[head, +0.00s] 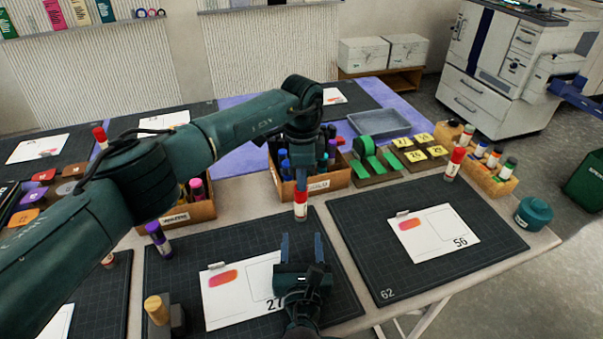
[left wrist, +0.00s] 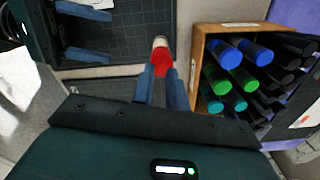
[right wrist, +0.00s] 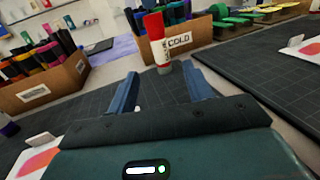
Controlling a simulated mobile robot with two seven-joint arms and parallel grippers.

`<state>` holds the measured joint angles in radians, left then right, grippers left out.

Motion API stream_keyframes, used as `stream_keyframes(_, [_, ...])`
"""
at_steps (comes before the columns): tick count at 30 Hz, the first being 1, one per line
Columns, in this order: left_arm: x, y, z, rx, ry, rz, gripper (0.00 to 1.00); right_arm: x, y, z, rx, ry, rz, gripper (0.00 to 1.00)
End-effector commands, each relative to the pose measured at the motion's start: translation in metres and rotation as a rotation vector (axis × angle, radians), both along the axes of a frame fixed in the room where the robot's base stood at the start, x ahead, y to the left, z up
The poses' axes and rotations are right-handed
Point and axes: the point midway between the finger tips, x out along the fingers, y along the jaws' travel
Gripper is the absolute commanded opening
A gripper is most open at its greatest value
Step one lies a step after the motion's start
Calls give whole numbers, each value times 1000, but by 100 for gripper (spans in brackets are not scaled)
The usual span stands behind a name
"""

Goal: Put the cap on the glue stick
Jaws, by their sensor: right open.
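A red and white glue stick (head: 301,205) is upright at the back edge of the middle mat, under my left gripper (head: 301,184). The left fingers are closed around its upper part. In the left wrist view the stick (left wrist: 161,61) runs from between the fingertips to a pale far end. In the right wrist view it (right wrist: 156,32) shows a red band, with white and a grey lower end below. I cannot make out a separate cap. My right gripper (head: 302,248) is open and empty over the middle mat, in front of the stick.
A marker box (head: 318,182) stands right behind the stick. A white card (head: 232,305) lies on the middle mat (head: 345,290). A purple stick (head: 158,238) stands at left. Another red and white stick (head: 455,163) stands behind the right mat (head: 400,285).

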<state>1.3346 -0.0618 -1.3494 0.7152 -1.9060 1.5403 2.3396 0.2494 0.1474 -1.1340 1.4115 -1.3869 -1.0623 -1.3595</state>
Motion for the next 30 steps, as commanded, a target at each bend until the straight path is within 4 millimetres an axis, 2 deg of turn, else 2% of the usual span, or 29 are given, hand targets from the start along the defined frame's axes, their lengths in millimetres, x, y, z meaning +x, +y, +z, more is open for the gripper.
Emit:
stream_keyframes(1, [0, 0, -4, 0, 1, 0, 15, -1, -1, -8, -5, 10, 1, 51])
stream_keyframes(7, [0, 0, -13, 1, 1, 0, 15, -2, -1, -17, -9, 17, 2, 51])
stream_keyframes(16, [0, 0, -9, 1, 1, 0, 15, -4, -1, -16, -11, 22, 5, 51])
stream_keyframes(20, [0, 0, 3, 1, 0, 0, 15, -4, -1, -6, -12, 22, 6, 51])
stream_keyframes(27, [0, 0, 41, 2, 0, -1, 15, -3, -1, 28, -9, 16, 3, 51])
stream_keyframes(30, [0, 0, 51, 2, 0, 0, 15, -3, -1, 37, -8, 14, 2, 51])
